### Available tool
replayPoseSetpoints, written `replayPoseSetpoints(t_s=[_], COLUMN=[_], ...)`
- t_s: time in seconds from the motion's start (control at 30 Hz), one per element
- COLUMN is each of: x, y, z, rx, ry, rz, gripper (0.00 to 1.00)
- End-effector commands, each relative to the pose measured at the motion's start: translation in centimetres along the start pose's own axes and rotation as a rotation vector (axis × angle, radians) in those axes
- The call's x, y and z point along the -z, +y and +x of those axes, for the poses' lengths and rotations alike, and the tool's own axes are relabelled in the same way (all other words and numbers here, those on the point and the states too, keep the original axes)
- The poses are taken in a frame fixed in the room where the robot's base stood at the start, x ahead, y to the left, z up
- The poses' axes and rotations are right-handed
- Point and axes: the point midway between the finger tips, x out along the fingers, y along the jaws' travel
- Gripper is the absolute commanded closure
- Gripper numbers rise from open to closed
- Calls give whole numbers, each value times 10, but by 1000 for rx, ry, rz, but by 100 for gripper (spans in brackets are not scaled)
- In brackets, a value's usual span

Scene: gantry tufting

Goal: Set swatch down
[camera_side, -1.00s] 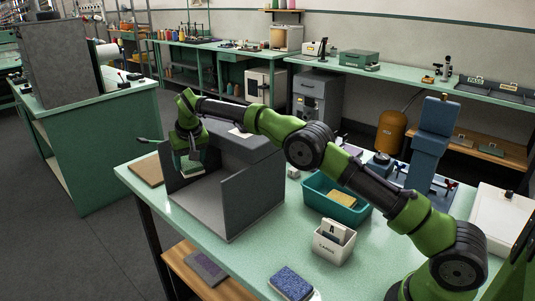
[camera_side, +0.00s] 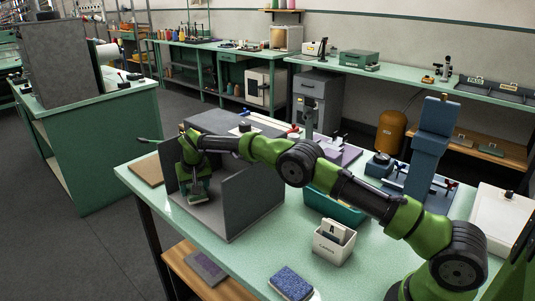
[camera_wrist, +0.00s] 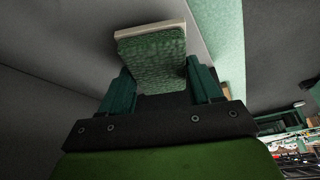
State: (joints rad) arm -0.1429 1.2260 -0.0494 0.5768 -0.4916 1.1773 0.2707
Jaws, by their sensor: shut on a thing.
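The swatch is a green, textured block with a pale backing edge. In the wrist view the swatch (camera_wrist: 155,55) sits between the two dark green fingers of my gripper (camera_wrist: 160,84), which is shut on it. In the side view my gripper (camera_side: 195,184) points down inside the open grey booth (camera_side: 254,198). The swatch (camera_side: 198,197) shows low under the fingers, close to the booth floor. I cannot tell whether it touches the floor.
The booth's grey side wall stands right of my gripper. A teal bin (camera_side: 338,209), a white card box (camera_side: 333,243) and a blue swatch (camera_side: 290,282) lie farther right on the green table (camera_side: 235,262). A brown board (camera_side: 147,170) lies left of the booth.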

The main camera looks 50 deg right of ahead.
Motion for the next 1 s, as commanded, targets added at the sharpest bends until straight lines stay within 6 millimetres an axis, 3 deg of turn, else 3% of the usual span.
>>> replayPoseSetpoints(t_s=[1.0], x=[-6], y=[0], z=[15], rx=[0], ry=[0], rz=[0], gripper=[71])
